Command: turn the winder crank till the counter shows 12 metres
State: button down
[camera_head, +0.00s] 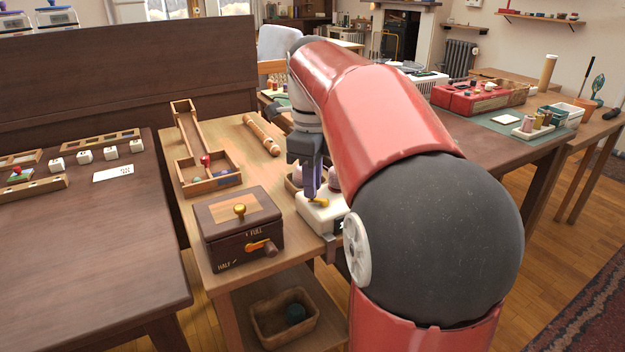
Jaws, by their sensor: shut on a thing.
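The winder (313,217) is a white box near the right edge of the narrow wooden table. A brass crank (318,203) shows on its top. My gripper (313,196) comes down over the winder from above, its fingers at the crank and shut on it. The fingers and my arm cover part of the crank. My arm also hides the winder's right side. A small dark patch at that side may be the counter, but no number can be read. Pinkish spools stand just behind the winder.
Left of the winder is a dark wooden box (240,228) with a brass knob and a front lever marked HALF and FULL. Behind are a tray (210,184) with a ramp and a wooden roller (262,136). A basket (284,318) sits on the lower shelf.

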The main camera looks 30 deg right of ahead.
dwell(0.3)
jog(key=c, duration=1.3)
grip_release()
jog(key=shift+c, duration=0.2)
jog(key=shift+r, duration=0.1)
notch_tip(320, 180, up, 8)
jog(key=shift+f, duration=0.2)
